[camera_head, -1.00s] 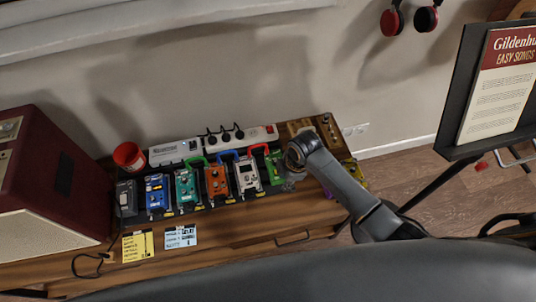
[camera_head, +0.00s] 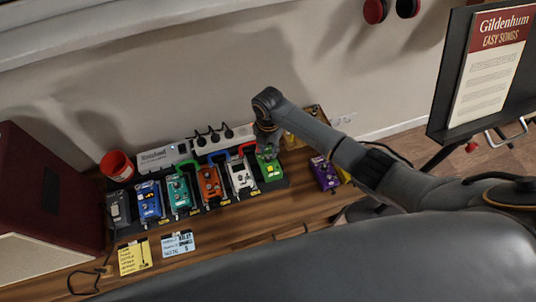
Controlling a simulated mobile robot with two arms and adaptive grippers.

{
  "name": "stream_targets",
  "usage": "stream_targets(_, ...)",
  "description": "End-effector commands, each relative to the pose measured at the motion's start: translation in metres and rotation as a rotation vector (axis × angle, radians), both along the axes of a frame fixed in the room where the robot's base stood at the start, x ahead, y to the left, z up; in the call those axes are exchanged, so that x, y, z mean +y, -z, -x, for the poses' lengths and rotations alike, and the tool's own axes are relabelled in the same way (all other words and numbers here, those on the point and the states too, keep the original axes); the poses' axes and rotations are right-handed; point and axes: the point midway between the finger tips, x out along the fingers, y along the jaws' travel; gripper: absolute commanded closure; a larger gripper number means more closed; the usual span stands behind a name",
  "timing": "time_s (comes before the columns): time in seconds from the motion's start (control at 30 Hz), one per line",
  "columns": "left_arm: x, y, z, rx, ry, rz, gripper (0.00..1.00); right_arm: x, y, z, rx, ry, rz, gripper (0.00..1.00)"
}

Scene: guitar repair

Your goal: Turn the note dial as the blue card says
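The blue card (camera_head: 178,243) lies on the front of the wooden bench, below the row of pedals. Its print is too small to read surely. The note dial cannot be made out for certain; several pedals have small knobs. My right arm comes in from the right, and its gripper (camera_head: 267,150) points down at the back part of the green pedal (camera_head: 271,170). The fingers are small and dark, so I cannot tell whether they are open or shut, or whether they touch the pedal. My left gripper is not in view.
A yellow card (camera_head: 134,257) lies left of the blue one. Blue (camera_head: 149,202), teal (camera_head: 180,192), orange (camera_head: 209,184) and white (camera_head: 240,177) pedals stand in a row. A purple pedal (camera_head: 325,173) stands at right. A red cup (camera_head: 117,166) and power strip (camera_head: 221,139) are behind.

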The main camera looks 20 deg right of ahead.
Motion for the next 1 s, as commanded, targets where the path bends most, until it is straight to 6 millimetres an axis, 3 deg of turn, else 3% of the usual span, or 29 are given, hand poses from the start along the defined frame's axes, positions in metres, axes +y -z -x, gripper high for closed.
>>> stream_targets(0.1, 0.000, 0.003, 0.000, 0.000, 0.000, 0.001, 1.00, 0.001, 0.022, 0.001, 0.002, 0.001, -0.001, 0.72)
stream_targets(0.23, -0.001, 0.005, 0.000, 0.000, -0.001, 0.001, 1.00, 0.000, 0.037, 0.000, 0.000, 0.001, 0.000, 0.72)
stream_targets(0.63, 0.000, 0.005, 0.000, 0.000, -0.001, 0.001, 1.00, 0.000, 0.045, 0.000, -0.002, 0.000, -0.001, 0.72)
stream_targets(0.67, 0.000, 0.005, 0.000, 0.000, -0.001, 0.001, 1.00, 0.000, 0.045, 0.000, -0.002, 0.000, -0.001, 0.74)
stream_targets(0.8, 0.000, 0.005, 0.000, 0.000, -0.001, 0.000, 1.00, 0.000, 0.045, 0.000, -0.002, 0.001, -0.001, 1.00)
stream_targets(1.0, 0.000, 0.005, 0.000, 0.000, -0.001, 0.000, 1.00, 0.000, 0.044, 0.000, -0.002, 0.005, -0.001, 1.00)
